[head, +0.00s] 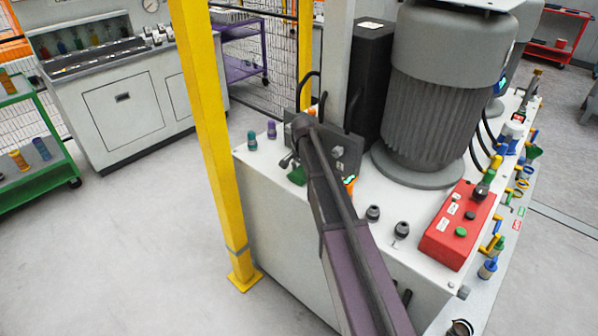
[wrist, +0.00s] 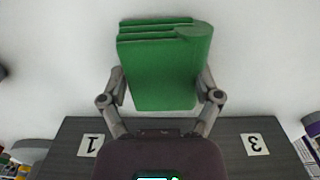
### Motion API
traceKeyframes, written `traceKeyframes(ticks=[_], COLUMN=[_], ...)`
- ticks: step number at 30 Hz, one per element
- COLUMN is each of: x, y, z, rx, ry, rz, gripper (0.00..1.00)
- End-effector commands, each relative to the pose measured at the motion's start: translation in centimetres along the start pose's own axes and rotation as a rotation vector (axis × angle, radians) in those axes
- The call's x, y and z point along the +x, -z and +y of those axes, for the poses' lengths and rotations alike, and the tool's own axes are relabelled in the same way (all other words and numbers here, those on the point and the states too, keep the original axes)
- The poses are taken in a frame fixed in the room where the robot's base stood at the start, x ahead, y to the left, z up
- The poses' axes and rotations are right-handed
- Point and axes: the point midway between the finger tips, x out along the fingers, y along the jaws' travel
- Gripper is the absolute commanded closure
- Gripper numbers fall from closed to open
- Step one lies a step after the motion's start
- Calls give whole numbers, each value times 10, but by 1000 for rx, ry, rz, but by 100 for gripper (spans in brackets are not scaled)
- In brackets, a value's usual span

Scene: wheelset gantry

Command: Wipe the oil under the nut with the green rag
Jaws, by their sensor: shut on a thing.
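My gripper (wrist: 162,88) is shut on the green rag (wrist: 160,70), a folded block with layered edges, held between its two fingers over a plain white surface. In the head view, a small green part of the rag (head: 297,176) shows beside my arm, over the white top of the machine cabinet (head: 262,172). My arm hides much of the gripper there. I see no oil patch in either view. I cannot tell which fitting is the nut; two dark fittings (head: 372,213) stand on the cabinet top right of my arm.
A large grey motor (head: 440,110) and a black box (head: 371,80) stand behind my arm. A red control box (head: 458,225) is at the right. Teal and purple fittings (head: 252,140) stand at the left. A yellow post (head: 205,130) rises beside the cabinet.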

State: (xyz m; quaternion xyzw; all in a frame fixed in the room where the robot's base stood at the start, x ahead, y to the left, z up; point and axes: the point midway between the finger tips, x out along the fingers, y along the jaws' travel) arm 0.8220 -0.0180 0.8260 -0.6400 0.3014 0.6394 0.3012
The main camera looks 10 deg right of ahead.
Motion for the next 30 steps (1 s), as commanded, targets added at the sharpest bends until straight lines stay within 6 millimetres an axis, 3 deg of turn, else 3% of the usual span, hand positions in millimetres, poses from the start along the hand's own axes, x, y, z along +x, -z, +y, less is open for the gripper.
traceKeyframes(ticks=[14,30], x=[-3,-40], y=[0,0], z=[1,1], rx=[0,0], ry=[0,0], rz=[0,0], gripper=[57,57])
